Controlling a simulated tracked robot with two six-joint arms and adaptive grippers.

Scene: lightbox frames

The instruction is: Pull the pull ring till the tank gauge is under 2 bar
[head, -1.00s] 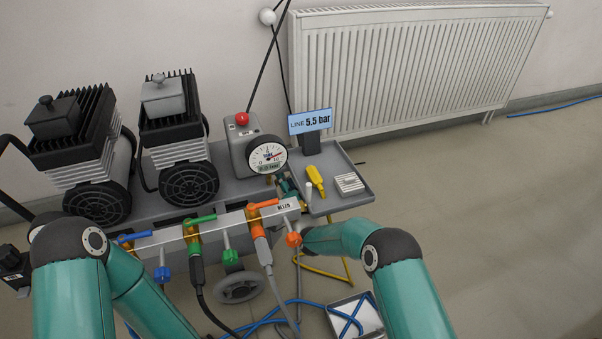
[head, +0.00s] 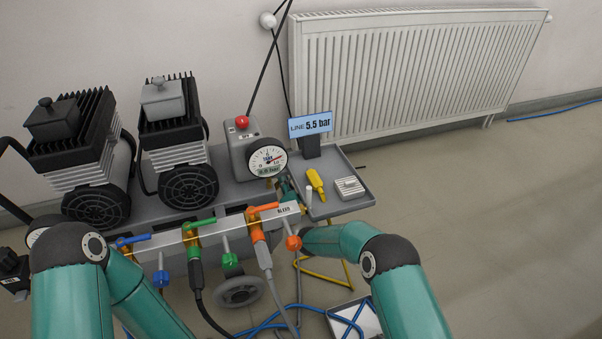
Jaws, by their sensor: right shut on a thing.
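The tank gauge (head: 267,158) is a round white dial with a black rim on the grey housing. Its needle points to the upper right; the small digits below are too fine to read surely. My right arm passes behind the manifold's right end, beside the BLEED label (head: 285,210). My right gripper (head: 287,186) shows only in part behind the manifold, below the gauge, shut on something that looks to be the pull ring. The ring itself is hidden. My left arm runs down at the left; its gripper is out of view.
The manifold (head: 172,240) carries blue, green and orange levers. A sign (head: 310,124) reads LINE 5.5 bar. Two compressors stand left.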

